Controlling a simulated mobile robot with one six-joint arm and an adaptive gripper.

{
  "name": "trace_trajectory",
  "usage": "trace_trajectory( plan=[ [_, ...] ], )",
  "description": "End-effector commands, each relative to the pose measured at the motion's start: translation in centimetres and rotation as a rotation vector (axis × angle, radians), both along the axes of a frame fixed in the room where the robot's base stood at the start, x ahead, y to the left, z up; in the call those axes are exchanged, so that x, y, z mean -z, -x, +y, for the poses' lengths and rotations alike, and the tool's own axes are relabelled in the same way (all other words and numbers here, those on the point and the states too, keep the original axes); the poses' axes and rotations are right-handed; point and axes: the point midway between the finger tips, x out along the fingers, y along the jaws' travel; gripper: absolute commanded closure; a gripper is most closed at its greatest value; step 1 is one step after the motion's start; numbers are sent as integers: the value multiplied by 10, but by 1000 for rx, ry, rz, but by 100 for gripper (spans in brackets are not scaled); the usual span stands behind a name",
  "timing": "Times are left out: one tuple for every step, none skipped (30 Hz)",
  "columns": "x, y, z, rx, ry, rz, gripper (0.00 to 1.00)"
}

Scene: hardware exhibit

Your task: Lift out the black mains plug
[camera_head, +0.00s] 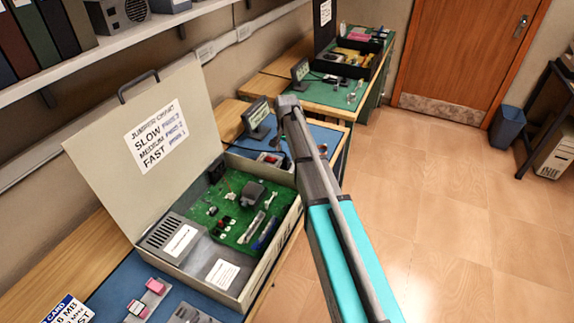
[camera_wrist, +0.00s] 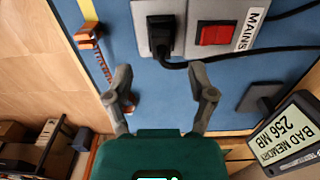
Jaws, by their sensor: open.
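The black mains plug (camera_wrist: 160,34) sits in a socket on a pale grey plate (camera_wrist: 195,10) near the top of the wrist view. Its black cable runs off to the right. A red switch (camera_wrist: 216,36) and a label reading "MAINS" (camera_wrist: 251,28) are on the same plate. My gripper (camera_wrist: 161,78) is open and empty, with its two fingers spread below the plug in the picture, apart from it. In the head view, the end of my arm partly covers the area beside the mains plate (camera_head: 268,158); the plug cannot be made out clearly there.
A "BAD MEMORY 256 MB" display (camera_wrist: 290,130) stands to the right, near a dark grey block (camera_wrist: 262,97). An orange-brown part (camera_wrist: 88,36) lies left of the plate. An open computer case (camera_head: 170,250) with a raised lid is on the bench.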

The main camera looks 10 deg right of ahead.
Motion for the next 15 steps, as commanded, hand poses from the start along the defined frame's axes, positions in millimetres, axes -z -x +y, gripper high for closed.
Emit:
trace_trajectory(
  plan=[
    [0, 0, 0, 0, 0, 0, 29],
    [0, 0, 0, 0, 0, 0, 29],
    [0, 0, 0, 0, 0, 0, 29],
    [0, 0, 0, 0, 0, 0, 29],
    [0, 0, 0, 1, 0, 0, 29],
    [0, 0, 0, 1, 0, 0, 29],
    [0, 0, 0, 1, 0, 0, 29],
    [0, 0, 0, 1, 0, 0, 29],
    [1, 0, -1, 1, 0, 0, 29],
    [1, 0, -1, 1, 0, 0, 29],
    [2, 0, -1, 1, 0, 0, 29],
    [4, 0, -1, 1, 0, 0, 29],
    [5, 0, -1, 1, 0, 0, 29],
    [7, 0, -1, 1, 0, 0, 29],
    [9, 0, 0, 1, 0, 0, 29]
  ],
)
